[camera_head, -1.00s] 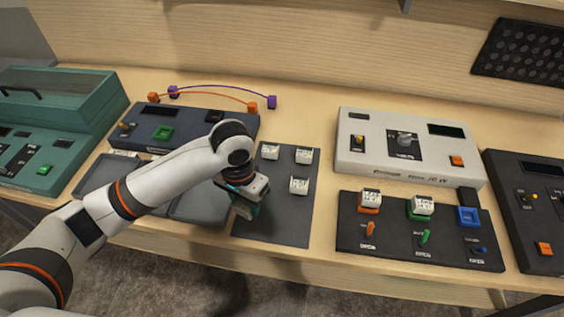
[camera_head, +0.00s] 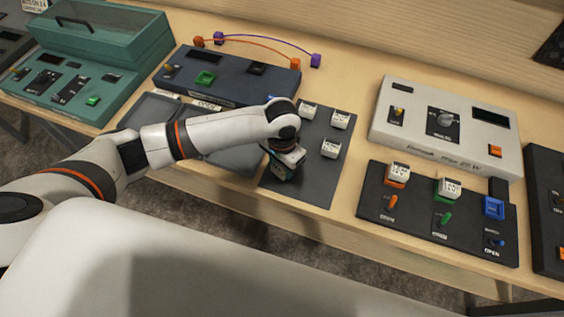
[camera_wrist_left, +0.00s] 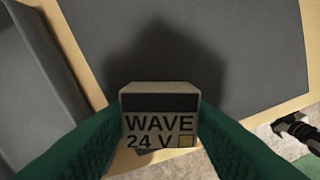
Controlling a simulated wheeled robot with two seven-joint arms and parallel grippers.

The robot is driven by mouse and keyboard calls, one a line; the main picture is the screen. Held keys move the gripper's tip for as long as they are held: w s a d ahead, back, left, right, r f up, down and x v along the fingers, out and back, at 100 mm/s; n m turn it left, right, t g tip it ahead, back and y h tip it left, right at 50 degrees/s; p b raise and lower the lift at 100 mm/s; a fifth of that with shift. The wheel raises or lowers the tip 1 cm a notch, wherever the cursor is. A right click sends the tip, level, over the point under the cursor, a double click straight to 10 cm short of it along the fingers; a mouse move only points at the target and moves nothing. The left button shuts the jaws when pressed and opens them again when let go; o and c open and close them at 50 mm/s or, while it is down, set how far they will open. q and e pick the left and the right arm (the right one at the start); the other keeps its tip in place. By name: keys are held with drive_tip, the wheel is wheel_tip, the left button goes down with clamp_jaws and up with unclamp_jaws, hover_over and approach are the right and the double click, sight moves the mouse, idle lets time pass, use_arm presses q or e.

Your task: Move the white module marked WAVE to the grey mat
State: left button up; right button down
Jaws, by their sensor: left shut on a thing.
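The white module marked WAVE 24 V (camera_wrist_left: 160,118) is between the green fingers of my left gripper (camera_head: 278,172) in the left wrist view. The gripper is shut on it. In the head view my wrist and gripper hide the module. The gripper is over the left part of the dark grey mat (camera_head: 312,188), which also fills much of the left wrist view (camera_wrist_left: 265,45). A shadow falls on the mat there, and the module appears to be above it near an edge.
Three white modules (camera_head: 330,149) stand on the mat's back and right. Grey trays (camera_head: 235,155) lie to its left. A dark panel with coloured sockets and levers (camera_head: 415,222) is to the right, a white console (camera_head: 388,125) behind it. The mat's front right is clear.

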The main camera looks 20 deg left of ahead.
use_arm(q)
drive_tip(key=shift+f, duration=0.1)
use_arm(e)
drive_tip(key=shift+s, duration=0.15)
use_arm(q)
drive_tip(key=o, duration=0.8)
drive_tip(key=shift+o, duration=1)
use_arm(e)
drive_tip(key=shift+s+d, duration=0.15)
use_arm(q)
wheel_tip(320, 180, up, 12)
drive_tip(key=b, duration=0.2)
drive_tip(key=shift+r, duration=0.2)
use_arm(e)
drive_tip(key=shift+d+f, duration=0.15)
drive_tip(key=shift+f, duration=1.1)
